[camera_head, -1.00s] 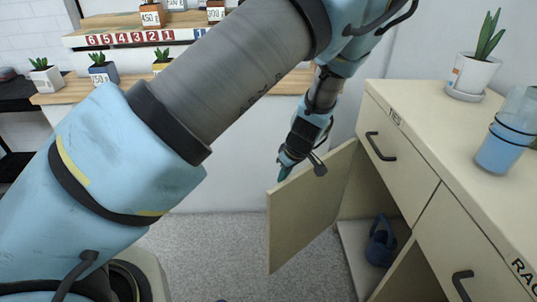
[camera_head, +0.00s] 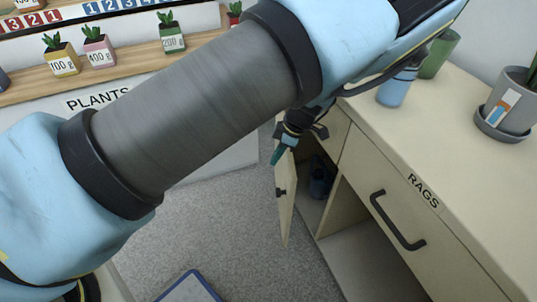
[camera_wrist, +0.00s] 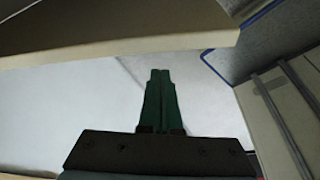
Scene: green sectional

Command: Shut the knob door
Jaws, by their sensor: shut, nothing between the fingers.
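The knob door (camera_head: 286,205) is a pale beige panel standing open from the cabinet, seen at a steep angle. Its small dark knob (camera_head: 280,193) shows on the face toward the left. My gripper (camera_head: 277,157) has dark green fingers and is at the door's upper edge, above the knob. I cannot tell whether it touches the door. In the wrist view the green fingers (camera_wrist: 160,75) are together, with nothing between them. A beige panel (camera_wrist: 110,35) crosses the top of that view, perhaps the door.
The open compartment holds a dark blue kettlebell-like object (camera_head: 319,182). A RAGS drawer (camera_head: 400,215) with a black handle is at right. Plants and a blue cup (camera_head: 396,90) stand on the counter. A blue-edged object (camera_head: 190,289) lies at the bottom. Grey floor (camera_head: 220,225) is clear left of the door.

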